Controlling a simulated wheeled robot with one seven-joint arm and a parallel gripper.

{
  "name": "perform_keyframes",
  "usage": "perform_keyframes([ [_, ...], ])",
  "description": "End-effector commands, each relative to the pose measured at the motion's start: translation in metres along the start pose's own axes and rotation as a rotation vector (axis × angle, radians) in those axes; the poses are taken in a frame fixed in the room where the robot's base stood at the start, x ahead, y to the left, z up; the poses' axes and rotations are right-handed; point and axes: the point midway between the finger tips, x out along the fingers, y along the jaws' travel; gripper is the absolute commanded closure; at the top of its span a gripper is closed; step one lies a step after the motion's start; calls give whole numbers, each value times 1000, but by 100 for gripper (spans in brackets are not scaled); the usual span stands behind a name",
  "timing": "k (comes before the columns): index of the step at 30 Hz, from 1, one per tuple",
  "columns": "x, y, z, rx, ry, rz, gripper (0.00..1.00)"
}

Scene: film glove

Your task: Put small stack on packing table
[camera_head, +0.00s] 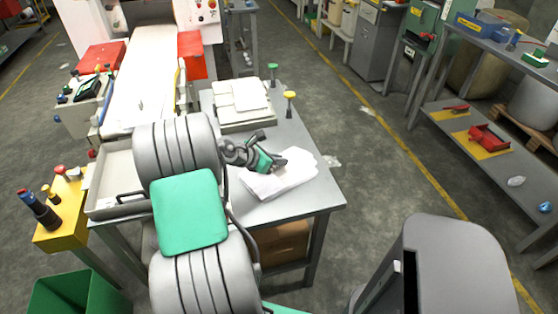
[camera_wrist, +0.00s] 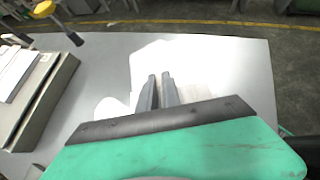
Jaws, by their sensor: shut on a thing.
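A small stack (camera_head: 290,181) of thin white film sheets is at the right end of the grey packing table (camera_head: 322,197). My gripper (camera_head: 281,162) reaches it from the left and is shut on it. In the wrist view, the two dark fingers of my gripper (camera_wrist: 159,77) are close together over the white small stack (camera_wrist: 190,60), which spreads out beyond them. The grey tabletop (camera_wrist: 245,85) shows around it. The stack appears to lie on or just above the table; I cannot tell which. The part between the fingers is hidden.
A grey tray (camera_head: 112,175) is at the left. The tabletop's front right is bare.

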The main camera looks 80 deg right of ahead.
Motion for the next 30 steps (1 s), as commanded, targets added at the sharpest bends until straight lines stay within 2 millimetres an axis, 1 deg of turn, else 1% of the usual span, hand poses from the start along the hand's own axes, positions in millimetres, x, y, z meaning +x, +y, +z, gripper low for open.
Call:
perform_keyframes([
  [6,1,0,-2,-1,0,0,100],
  [7,1,0,-2,-1,0,0,91],
  [12,1,0,-2,-1,0,0,77],
  [15,1,0,-2,-1,0,0,70],
  [23,-1,0,1,0,0,0,70],
  [26,-14,1,1,-2,0,3,70],
  [29,-36,1,1,-4,0,5,70],
  [30,-48,2,2,-3,-1,6,70],
])
